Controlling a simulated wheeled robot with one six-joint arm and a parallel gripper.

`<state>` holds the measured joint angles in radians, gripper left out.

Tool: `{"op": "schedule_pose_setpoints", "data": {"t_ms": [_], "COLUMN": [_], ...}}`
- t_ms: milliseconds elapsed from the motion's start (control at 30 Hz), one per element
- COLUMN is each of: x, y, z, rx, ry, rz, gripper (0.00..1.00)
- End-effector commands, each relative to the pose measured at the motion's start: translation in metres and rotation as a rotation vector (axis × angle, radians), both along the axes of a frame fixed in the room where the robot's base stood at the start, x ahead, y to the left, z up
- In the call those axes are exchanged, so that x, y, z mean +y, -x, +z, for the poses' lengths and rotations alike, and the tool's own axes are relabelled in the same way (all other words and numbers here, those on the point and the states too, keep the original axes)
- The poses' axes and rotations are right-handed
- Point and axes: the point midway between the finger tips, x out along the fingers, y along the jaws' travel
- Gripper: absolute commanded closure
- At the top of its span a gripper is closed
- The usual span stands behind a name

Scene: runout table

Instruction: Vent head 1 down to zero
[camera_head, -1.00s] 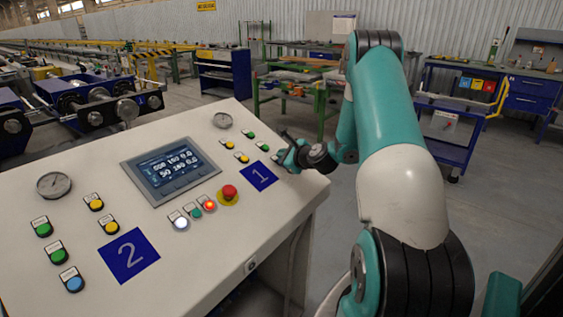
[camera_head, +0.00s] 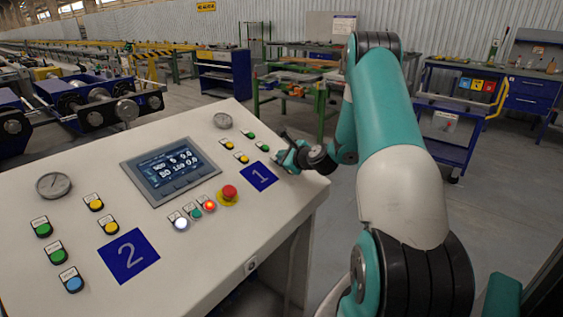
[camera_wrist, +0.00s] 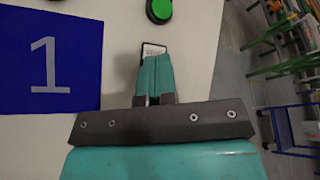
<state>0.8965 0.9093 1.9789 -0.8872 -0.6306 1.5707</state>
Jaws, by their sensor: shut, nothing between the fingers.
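The blue plate marked 1 (camera_head: 259,176) lies on the right part of a sloped white control panel (camera_head: 90,185). It also shows in the wrist view (camera_wrist: 50,62). Two green buttons (camera_head: 262,147) and two yellow buttons (camera_head: 242,158) sit near it. A round gauge (camera_head: 222,121) is above them; its reading is too small to tell. My gripper (camera_head: 283,155) is shut and empty at the panel's right edge, below the green buttons. In the wrist view my fingertips (camera_wrist: 156,62) are over a small label, below a green button (camera_wrist: 159,9). Whatever is under the tips is hidden.
A display (camera_head: 171,170) shows two rows of digits, hard to read. A red emergency button (camera_head: 229,192) and a lit red lamp (camera_head: 209,206) are below it. The plate marked 2 (camera_head: 129,255) and its buttons are at left. Open floor lies right of the panel.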

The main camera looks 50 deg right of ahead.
Motion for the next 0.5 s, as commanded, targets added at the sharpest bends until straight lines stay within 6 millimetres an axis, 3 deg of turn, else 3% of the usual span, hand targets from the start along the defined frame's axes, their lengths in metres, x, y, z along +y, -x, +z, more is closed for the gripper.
{"op": "schedule_pose_setpoints", "data": {"t_ms": [500], "x": [-0.0002], "y": [0.0033], "z": [0.0080], "rx": [0.001], "ry": [0.000], "rz": [0.000], "gripper": [1.00]}}
